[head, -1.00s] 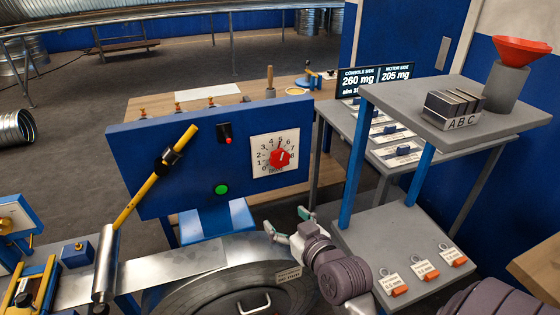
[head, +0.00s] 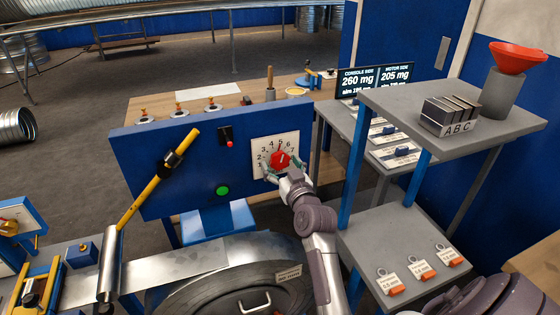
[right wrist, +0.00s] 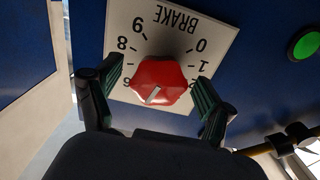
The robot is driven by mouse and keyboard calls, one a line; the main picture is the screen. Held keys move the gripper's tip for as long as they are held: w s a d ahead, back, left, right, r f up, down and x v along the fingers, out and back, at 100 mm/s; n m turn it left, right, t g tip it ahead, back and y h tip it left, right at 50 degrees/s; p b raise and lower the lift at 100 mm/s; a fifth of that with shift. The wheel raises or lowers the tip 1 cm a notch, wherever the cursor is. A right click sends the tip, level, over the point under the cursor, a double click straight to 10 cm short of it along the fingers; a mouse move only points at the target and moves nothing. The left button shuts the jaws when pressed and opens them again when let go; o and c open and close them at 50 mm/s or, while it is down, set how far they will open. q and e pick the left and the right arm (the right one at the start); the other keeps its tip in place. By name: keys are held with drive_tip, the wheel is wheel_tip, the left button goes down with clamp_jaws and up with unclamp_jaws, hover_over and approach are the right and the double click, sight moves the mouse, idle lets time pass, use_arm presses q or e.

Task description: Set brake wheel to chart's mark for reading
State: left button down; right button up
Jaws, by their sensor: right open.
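The brake wheel is a red knob (head: 281,159) on a white numbered dial plate (head: 258,148), fixed to the blue console panel (head: 140,150). My right gripper (head: 283,172) is open at the knob, seen from below. In the right wrist view the red knob (right wrist: 160,80) sits between the two open fingers (right wrist: 159,92), with a gap visible at the sides. Its white line points toward the lower numbers' side hidden by the gripper, roughly near 5; the exact mark cannot be told. A screen (head: 375,78) reads 260 mg console side and 205 mg motor side. My left gripper is not in view.
A green button (head: 222,191) and a red-tipped switch (head: 228,140) are on the same panel. A yellow lever (head: 150,190) crosses its left side. A metal coil (head: 220,280) lies below. A grey shelf (head: 400,100) with weights stands at the right.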

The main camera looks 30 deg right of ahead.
drive_tip(key=shift+w+d, duration=0.15)
drive_tip(key=shift+w, duration=0.35)
drive_tip(key=c, duration=1.2)
drive_tip(key=shift+o, duration=0.2)
